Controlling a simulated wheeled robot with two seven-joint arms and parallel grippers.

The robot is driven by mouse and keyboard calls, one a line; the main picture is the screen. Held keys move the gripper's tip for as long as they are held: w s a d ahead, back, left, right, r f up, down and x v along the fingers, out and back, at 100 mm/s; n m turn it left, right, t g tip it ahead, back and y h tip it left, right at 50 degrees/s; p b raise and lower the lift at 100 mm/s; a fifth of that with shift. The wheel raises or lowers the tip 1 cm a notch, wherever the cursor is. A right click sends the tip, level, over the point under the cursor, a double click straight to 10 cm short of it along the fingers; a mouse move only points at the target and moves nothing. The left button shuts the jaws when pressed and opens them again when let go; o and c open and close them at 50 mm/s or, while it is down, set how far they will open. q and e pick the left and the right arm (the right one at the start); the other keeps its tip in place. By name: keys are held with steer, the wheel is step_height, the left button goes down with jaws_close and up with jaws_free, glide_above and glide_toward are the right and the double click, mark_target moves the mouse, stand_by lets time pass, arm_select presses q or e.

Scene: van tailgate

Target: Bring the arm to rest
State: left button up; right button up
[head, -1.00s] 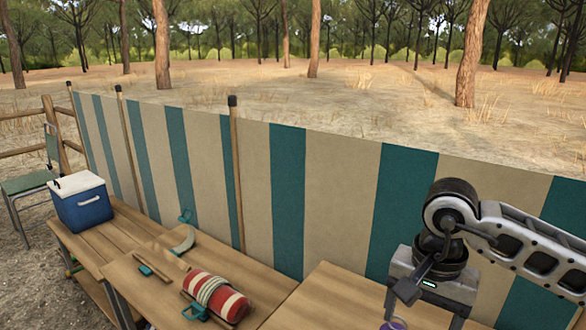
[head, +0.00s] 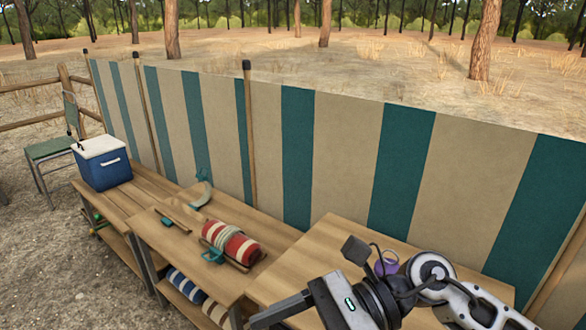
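My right arm comes in from the right edge, low over the near wooden table (head: 300,262). Its gripper (head: 268,318) points left at the bottom of the picture. A grey finger shows there, but the fingertips are partly cut off by the frame edge, so the opening cannot be judged. I see nothing held in the visible part. A purple round object (head: 388,262) is on the table behind the wrist, partly covered by the arm. My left gripper is not in view.
A red-and-white roll (head: 236,246) and a pale curved tool with a teal end (head: 201,194) lie on the middle table. A blue cooler (head: 103,166) stands at the far left. Rolled striped bundles (head: 186,287) lie on a shelf below. A striped windbreak (head: 345,150) runs behind.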

steer(key=w+r+m+t+y, duration=0.3)
steer(key=r+m+t+y, duration=0.35)
steer(key=m, duration=0.85)
steer(key=w+d+f+m+t+h, duration=0.3)
steer(key=m+t, duration=0.5)
steer(key=m, duration=0.2)
steer(key=w+d+f+m+t+h, duration=0.35)
steer(key=m+t, duration=0.35)
steer(key=m, duration=0.4)
steer(key=s+d+f+m+g+h, duration=0.2)
steer(key=s+f+m+h, duration=0.1)
steer(key=f+m, duration=0.3)
steer(key=s+d+f+m+g+h, duration=0.2)
steer(key=s+d+f+m+h, duration=0.1)
steer(key=f+m, duration=0.3)
steer(key=s+d+f+m+g+h, duration=0.2)
steer(key=s+d+f+m+h, duration=0.1)
steer(key=f, duration=0.7)
steer(key=s+m+h, duration=0.1)
steer(key=m+h, duration=0.1)
steer(key=m, duration=0.1)
steer(key=shift+s+d+m, duration=0.25)
steer(key=shift+s+m, duration=0.05)
steer(key=shift+m, duration=0.1)
steer(key=shift+f, duration=0.1)
